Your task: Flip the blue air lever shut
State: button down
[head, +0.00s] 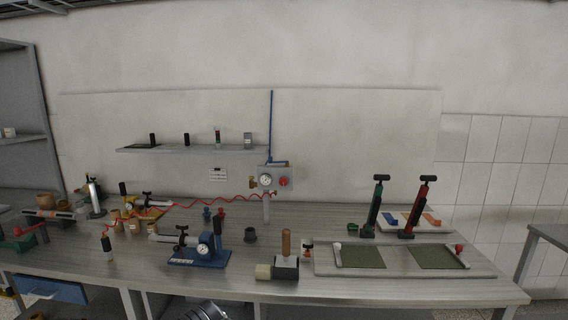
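A regulator panel (275,184) is fixed to the back wall above the workbench, with a round gauge (265,180) and a red knob (284,182). A thin blue pipe (271,120) runs down the wall to it. A short blue bar, which looks like the air lever (279,163), lies about level across the panel's top, near the foot of the pipe. It is small, so its exact joint with the pipe is unclear. My gripper is not in view. A dark rounded metal part at the bottom edge may be part of my arm.
A red coiled hose (222,199) stretches left from the panel. A blue-based pump with gauge (200,256), a dark cup (250,234) and a wooden-handled tool (286,258) stand in front. Green (373,208) and red (418,208) pumps stand right. A shelf (190,149) hangs left.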

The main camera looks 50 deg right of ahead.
aim_at(270, 158)
jog(key=z, duration=1.3)
jog(key=i, duration=0.1)
jog(key=z, duration=0.1)
